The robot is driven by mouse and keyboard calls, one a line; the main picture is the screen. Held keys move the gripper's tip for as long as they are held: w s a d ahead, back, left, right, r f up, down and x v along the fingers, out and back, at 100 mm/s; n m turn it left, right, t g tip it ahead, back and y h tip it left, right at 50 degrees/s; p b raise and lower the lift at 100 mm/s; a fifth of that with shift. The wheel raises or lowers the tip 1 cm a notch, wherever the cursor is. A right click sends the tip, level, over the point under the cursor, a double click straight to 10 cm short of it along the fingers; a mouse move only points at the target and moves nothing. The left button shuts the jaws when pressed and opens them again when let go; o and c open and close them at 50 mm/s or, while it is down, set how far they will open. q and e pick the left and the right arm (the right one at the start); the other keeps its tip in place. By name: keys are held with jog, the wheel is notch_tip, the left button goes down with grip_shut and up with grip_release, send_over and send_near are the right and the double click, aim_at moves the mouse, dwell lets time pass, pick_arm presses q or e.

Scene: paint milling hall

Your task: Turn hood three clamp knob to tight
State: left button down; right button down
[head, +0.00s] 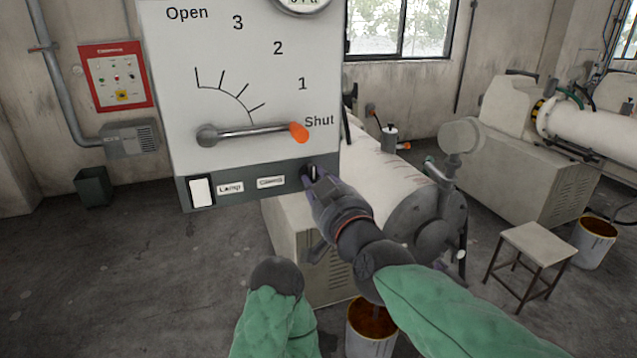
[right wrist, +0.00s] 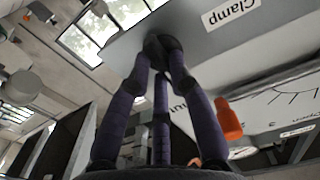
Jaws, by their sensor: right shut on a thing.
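A pale hood panel (head: 240,60) with a dark grey lower strip faces me in the head view. At the right end of that strip is a small black clamp knob (head: 313,171), beside a label (head: 270,182) that reads "Clamp" in the right wrist view (right wrist: 231,14). My right gripper (head: 317,181) reaches up to the knob from the lower right. In the right wrist view its purple fingers (right wrist: 163,55) close together around the dark knob. The fingers cover most of the knob, so I cannot tell its setting.
A lever (head: 250,132) with an orange tip points to "Shut" above the strip. A white lamp switch (head: 201,191) is at its left. A mill drum (head: 385,180) stands behind the panel, and a stool (head: 540,242) is on the right.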

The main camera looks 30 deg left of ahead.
jog(key=shift+f, duration=0.1)
jog(key=c, duration=1.1)
grip_release()
jog(key=shift+s+d, duration=0.1)
jog(key=v, duration=1.1)
jog(key=shift+s+d, duration=0.25)
